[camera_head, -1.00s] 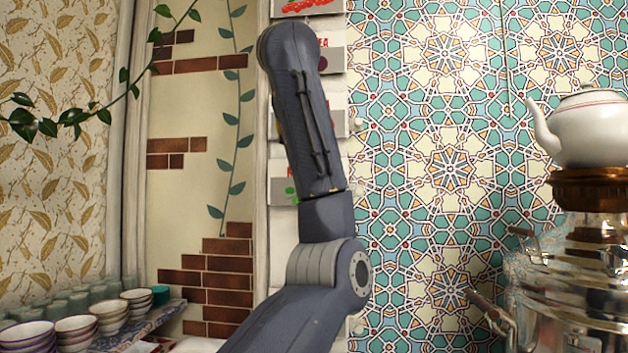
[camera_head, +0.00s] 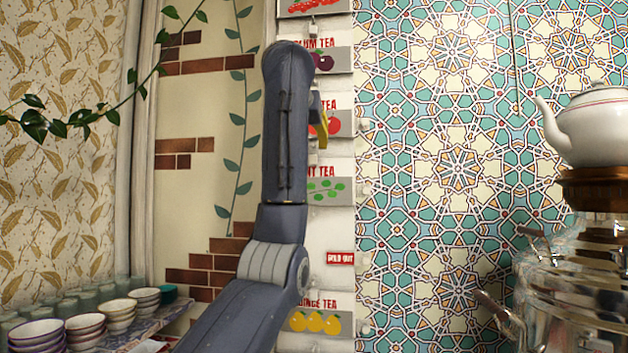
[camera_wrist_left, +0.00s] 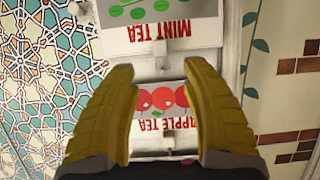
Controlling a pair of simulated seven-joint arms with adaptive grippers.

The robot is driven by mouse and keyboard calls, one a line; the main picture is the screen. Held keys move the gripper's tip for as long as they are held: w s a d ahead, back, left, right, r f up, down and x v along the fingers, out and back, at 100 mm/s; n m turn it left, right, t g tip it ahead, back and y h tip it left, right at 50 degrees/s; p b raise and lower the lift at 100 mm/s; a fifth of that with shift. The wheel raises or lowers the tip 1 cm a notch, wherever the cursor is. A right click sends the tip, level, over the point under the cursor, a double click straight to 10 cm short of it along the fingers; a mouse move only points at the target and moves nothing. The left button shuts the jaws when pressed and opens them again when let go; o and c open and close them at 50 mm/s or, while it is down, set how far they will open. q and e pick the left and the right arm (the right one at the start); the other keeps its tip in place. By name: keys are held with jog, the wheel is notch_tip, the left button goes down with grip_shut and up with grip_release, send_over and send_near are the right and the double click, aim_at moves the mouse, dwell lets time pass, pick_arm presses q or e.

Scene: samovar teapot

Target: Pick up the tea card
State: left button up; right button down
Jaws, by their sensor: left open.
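Several tea cards hang in a column on a white wall strip. The apple tea card (camera_head: 334,123) is partly hidden behind my left gripper (camera_head: 322,128), of which only one yellow finger shows past the arm in the head view. In the left wrist view the apple tea card (camera_wrist_left: 160,112) appears upside down between the spread yellow fingers of my left gripper (camera_wrist_left: 161,70). The fingers are open, with nothing gripped; whether they touch the card cannot be told. The mint tea card (camera_head: 330,190) hangs below the apple one. My right gripper is not in view.
A plum tea card (camera_head: 338,60) hangs above and a card with yellow fruit (camera_head: 315,321) below, near a red sold-out sign (camera_head: 340,258). A samovar (camera_head: 575,270) with a white teapot (camera_head: 590,125) stands right. Stacked bowls (camera_head: 85,325) sit on a shelf at left.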

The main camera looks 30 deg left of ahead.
aim_at(313, 157)
pick_arm(q)
jog(key=shift+x, duration=4.75)
jog(key=shift+r, duration=0.2)
grip_shut()
